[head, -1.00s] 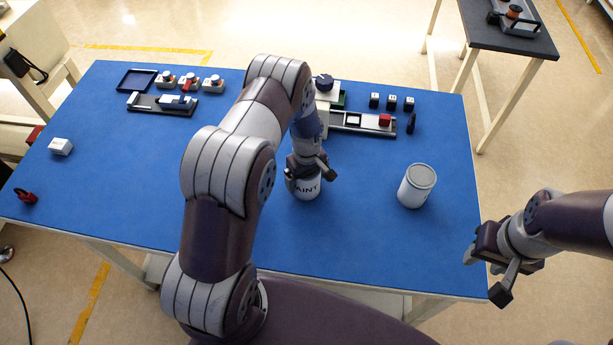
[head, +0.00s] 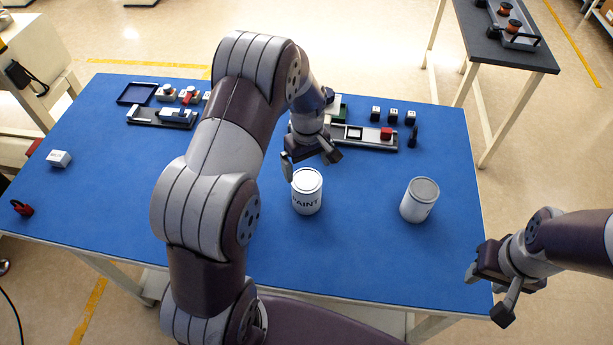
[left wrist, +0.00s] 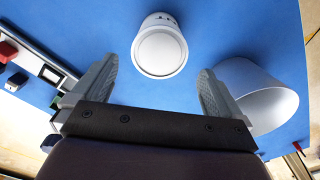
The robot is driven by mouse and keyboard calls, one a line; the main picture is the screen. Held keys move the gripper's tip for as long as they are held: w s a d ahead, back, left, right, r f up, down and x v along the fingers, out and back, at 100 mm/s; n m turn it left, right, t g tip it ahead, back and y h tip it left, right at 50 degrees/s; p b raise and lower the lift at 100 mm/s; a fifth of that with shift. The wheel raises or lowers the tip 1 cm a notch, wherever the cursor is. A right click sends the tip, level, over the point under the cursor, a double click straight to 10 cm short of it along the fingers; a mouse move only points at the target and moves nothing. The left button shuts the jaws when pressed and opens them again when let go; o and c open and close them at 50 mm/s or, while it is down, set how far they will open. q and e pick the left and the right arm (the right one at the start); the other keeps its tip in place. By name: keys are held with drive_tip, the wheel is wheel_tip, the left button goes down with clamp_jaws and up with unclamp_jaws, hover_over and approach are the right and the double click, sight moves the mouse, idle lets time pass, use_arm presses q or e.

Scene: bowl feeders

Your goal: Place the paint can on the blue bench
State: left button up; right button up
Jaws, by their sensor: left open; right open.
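My right gripper (head: 484,283) is open and empty at the bench's right front corner.
A white block (head: 59,158) and a red item (head: 22,208) lie at left. The right front area is clear.

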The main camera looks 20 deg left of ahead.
use_arm(q)
drive_tip(key=s+d+r+m, duration=0.2)
drive_tip(key=s+r+m, duration=0.3)
drive_tip(key=s, duration=0.3)
drive_tip(key=s+d+r+m+t, duration=0.1)
drive_tip(key=s+d+r+m, duration=0.1)
drive_tip(key=s+r+m, duration=0.3)
drive_tip(key=s, duration=0.4)
drive_tip(key=shift+d+m, duration=0.3)
drive_tip(key=shift+m, duration=0.1)
